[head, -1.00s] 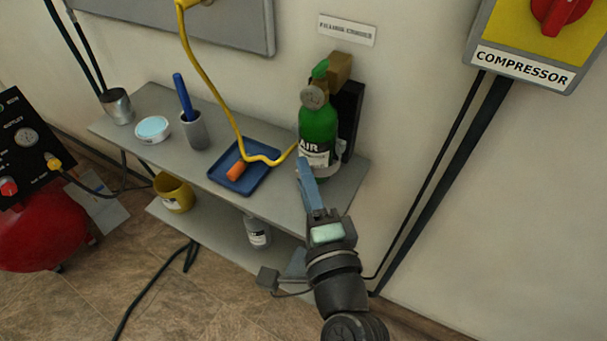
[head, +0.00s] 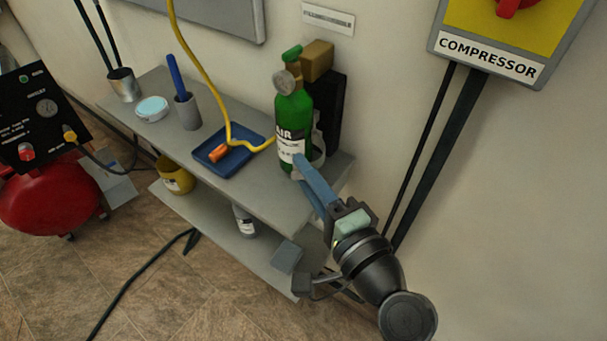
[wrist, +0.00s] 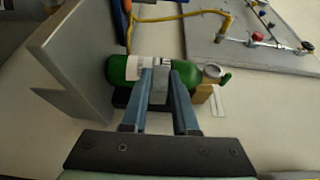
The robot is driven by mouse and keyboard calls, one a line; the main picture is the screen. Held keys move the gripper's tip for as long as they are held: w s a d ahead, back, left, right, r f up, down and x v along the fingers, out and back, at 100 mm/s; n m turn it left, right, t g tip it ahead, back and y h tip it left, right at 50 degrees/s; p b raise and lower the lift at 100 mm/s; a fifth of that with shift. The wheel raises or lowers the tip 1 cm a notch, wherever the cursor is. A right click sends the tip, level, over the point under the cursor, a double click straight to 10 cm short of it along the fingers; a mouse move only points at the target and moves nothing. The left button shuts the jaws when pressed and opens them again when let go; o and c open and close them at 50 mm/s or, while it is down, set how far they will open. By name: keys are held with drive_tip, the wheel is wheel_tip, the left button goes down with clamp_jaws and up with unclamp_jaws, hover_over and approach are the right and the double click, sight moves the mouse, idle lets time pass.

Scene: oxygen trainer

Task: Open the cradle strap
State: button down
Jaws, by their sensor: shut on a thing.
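The green air bottle (head: 293,118) stands upright in its dark cradle (head: 327,105) at the shelf's right end. The light grey cradle strap (head: 319,148) shows low beside the bottle's right side. My gripper (head: 299,164) reaches in from the lower right, its blue fingertips at the bottle's lower front. In the wrist view, my gripper (wrist: 162,72) is shut on a pale grey piece (wrist: 160,90), which looks like the strap, in front of the bottle (wrist: 120,72). The fingers hide part of the bottle and strap, so I cannot tell whether the strap's end is loose.
A blue tray (head: 250,140) with an orange piece (head: 218,153) lies left of the bottle. A yellow hose (head: 203,75) hangs down to it. The compressor switch panel (head: 490,50) is on the right wall. Open floor lies in front of the shelf.

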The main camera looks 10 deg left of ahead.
drive_tip(key=shift+w+d, duration=0.15)
drive_tip(key=shift+d, duration=0.35)
drive_tip(key=c, duration=0.8)
unclamp_jaws()
drive_tip(key=shift+o, duration=0.2)
drive_tip(key=shift+a, duration=0.15)
drive_tip(key=v, duration=1.3)
drive_tip(key=shift+a, duration=0.1)
